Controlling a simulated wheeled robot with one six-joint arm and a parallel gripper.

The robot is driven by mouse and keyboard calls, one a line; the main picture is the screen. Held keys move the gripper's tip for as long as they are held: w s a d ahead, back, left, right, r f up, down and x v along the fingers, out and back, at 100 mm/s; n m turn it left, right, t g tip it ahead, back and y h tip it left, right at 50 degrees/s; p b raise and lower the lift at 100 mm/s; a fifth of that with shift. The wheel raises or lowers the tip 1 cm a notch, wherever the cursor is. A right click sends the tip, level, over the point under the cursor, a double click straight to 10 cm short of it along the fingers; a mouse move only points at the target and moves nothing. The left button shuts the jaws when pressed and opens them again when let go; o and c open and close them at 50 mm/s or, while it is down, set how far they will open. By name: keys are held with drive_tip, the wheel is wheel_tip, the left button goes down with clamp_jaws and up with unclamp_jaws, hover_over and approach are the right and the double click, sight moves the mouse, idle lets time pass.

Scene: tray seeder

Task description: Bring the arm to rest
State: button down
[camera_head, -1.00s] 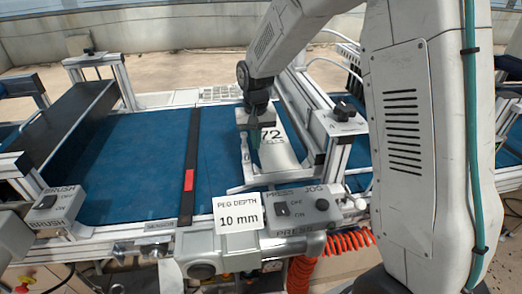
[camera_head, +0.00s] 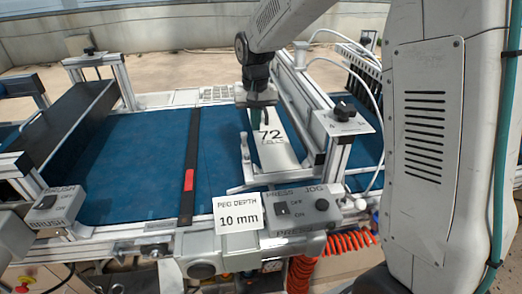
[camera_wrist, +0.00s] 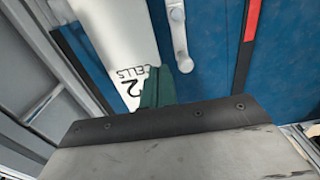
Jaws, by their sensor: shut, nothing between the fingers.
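My gripper (camera_head: 256,126) hangs over the blue belt, in front of the white plate marked 72 (camera_head: 281,152). Its green fingers are shut with nothing between them. In the wrist view the closed green fingertips (camera_wrist: 158,86) overlap the edge of the white plate (camera_wrist: 113,35) and hide part of its lettering. Whether they touch the plate cannot be told. My upper arm reaches in from the top right of the head view.
The press panel (camera_head: 300,208) with switches and a "PEG DEPTH 10 mm" card (camera_head: 239,213) stands at the front. A gantry post (camera_head: 338,155) and a white hose (camera_head: 372,85) stand right of the gripper. The blue belt (camera_head: 140,150) is clear at left.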

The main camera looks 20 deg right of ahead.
drive_tip(key=shift+r, duration=0.45)
drive_tip(key=shift+s, duration=0.1)
drive_tip(key=s+d+r, duration=0.1)
drive_tip(key=s+r, duration=0.1)
drive_tip(key=s, duration=0.9)
drive_tip(key=s+d+r+n+t, duration=0.1)
drive_tip(key=s+r, duration=0.2)
drive_tip(key=s, duration=0.8)
drive_tip(key=s+d+r+n, duration=0.1)
drive_tip(key=s+d+r, duration=0.1)
drive_tip(key=s, duration=1)
drive_tip(key=shift+r, duration=0.7)
